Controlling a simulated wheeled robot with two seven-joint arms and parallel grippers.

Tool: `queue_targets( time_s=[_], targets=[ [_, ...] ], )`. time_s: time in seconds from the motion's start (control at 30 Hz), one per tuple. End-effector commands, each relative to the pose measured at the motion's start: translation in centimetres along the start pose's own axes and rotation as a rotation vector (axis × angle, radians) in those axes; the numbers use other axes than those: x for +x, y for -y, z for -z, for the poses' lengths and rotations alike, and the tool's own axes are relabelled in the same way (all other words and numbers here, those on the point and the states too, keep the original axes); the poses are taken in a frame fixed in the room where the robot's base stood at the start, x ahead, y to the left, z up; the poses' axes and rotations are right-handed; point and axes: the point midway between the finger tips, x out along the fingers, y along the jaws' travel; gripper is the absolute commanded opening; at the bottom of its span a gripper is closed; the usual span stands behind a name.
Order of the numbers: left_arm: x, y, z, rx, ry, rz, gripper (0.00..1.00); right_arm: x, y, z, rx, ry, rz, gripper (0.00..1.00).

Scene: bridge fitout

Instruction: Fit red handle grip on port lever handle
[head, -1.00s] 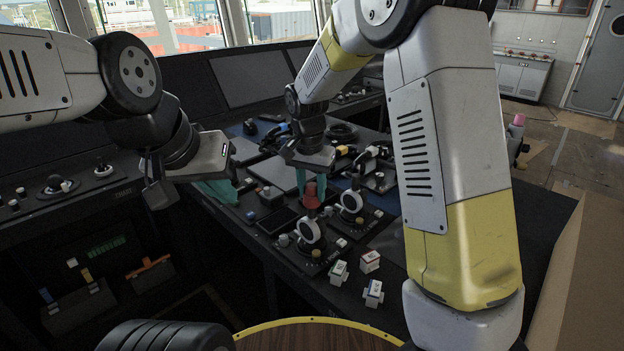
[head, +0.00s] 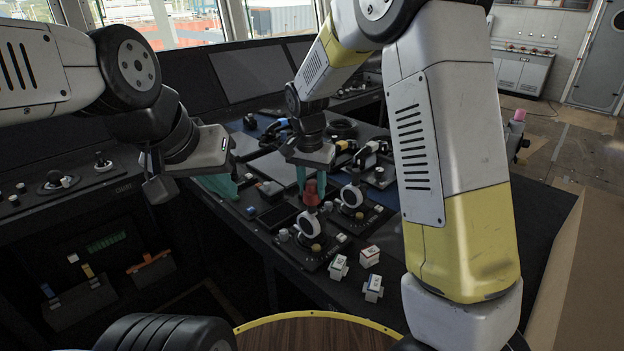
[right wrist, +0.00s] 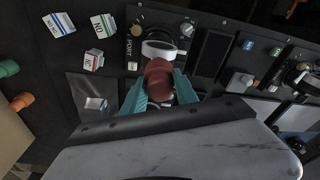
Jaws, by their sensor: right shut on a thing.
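The red handle grip (head: 312,194) is held between the teal fingers of my right gripper (head: 312,182). It also shows in the right wrist view (right wrist: 158,72), with a finger on each side. The grip is right at the top of the port lever handle (head: 308,226), which has a white ring. In the right wrist view the lever handle (right wrist: 160,49) shows just beyond the grip, beside a PORT label. I cannot tell whether the grip is seated on it.
A second ringed lever (head: 351,198) stands close to the right. Several small white and red labelled blocks (head: 370,256) lie in front of the levers. A dark flat tray (head: 277,216) is to the left.

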Motion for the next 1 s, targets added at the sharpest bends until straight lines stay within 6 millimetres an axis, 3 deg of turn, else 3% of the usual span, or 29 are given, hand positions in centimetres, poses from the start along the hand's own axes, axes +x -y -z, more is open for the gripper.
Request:
queue_targets(
  time_s=[0.73,0.77,0.8,0.87,1.0],
  targets=[
    [0.0,0.0,0.0,0.0,0.0,0.0,0.0,1.5,0.0,-0.2,0.0,0.0,0.0,0.0],
    [0.0,0.0,0.0,0.0,0.0,0.0,0.0,1.5,0.0,-0.2,0.0,0.0,0.0,0.39],
    [0.0,0.0,0.0,0.0,0.0,0.0,0.0,1.5,0.0,-0.2,0.0,0.0,0.0,0.47],
    [0.0,0.0,0.0,0.0,0.0,0.0,0.0,1.5,0.0,-0.2,0.0,0.0,0.0,0.58],
    [0.0,0.0,0.0,0.0,0.0,0.0,0.0,1.5,0.0,-0.2,0.0,0.0,0.0,0.6]
  ],
)
